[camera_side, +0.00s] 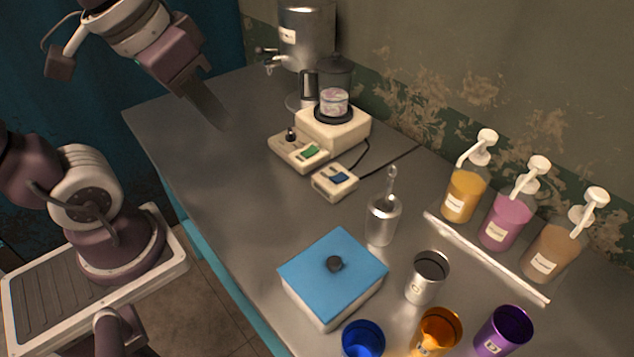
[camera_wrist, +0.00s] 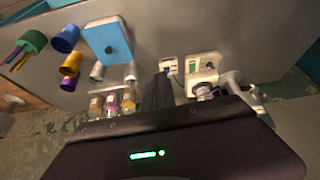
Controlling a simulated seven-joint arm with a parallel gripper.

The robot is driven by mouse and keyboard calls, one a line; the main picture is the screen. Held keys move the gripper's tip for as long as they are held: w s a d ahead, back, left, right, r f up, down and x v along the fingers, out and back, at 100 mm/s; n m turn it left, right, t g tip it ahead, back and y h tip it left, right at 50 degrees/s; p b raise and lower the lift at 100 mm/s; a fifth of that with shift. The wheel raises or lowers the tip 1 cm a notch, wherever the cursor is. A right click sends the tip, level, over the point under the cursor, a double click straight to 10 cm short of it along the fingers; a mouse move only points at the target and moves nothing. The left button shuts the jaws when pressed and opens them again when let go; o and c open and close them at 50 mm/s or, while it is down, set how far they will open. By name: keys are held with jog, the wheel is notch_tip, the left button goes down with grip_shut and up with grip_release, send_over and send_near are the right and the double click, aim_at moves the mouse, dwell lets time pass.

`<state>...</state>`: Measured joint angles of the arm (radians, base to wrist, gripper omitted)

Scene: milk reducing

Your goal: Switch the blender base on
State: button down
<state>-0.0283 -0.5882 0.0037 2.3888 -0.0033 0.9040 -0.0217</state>
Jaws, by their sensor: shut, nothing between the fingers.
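The blender base (camera_side: 346,130) is a cream block on the far part of the counter, with a dark clear jug (camera_side: 336,78) on it. A cream panel with a green switch (camera_side: 310,152) and a dark knob (camera_side: 291,135) joins its front. A separate small cream box with a blue switch (camera_side: 338,177) lies in front, with a cable behind it. My gripper (camera_side: 218,122) is shut and empty, above the counter to the left of the base and apart from it. In the wrist view the base (camera_wrist: 201,82) is right of my gripper (camera_wrist: 163,78).
Pump bottles (camera_side: 507,215) line the wall. A steel urn (camera_side: 306,35) stands behind. The left counter (camera_side: 215,175) is clear.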

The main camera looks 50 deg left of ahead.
jog(key=s, duration=0.1)
jog(key=s+f, duration=0.1)
jog(key=s, duration=0.1)
jog(key=shift+s+d+f+m+t, duration=0.15)
jog(key=shift+s+d+m+t, duration=0.1)
jog(key=shift+d+m+t, duration=0.05)
jog(key=g, duration=0.4)
send_over(313, 149)
jog(key=s, duration=0.2)
notch_tip(313, 149, down, 9)
jog(key=shift+s+f, duration=0.15)
jog(key=shift+s, duration=0.1)
jog(key=f, duration=0.4)
jog(key=w+f, duration=0.1)
jog(key=f, duration=0.4)
jog(key=w+f, duration=0.1)
jog(key=f, duration=0.3)
jog(key=shift+w+f, duration=0.1)
jog(key=shift+f, duration=0.3)
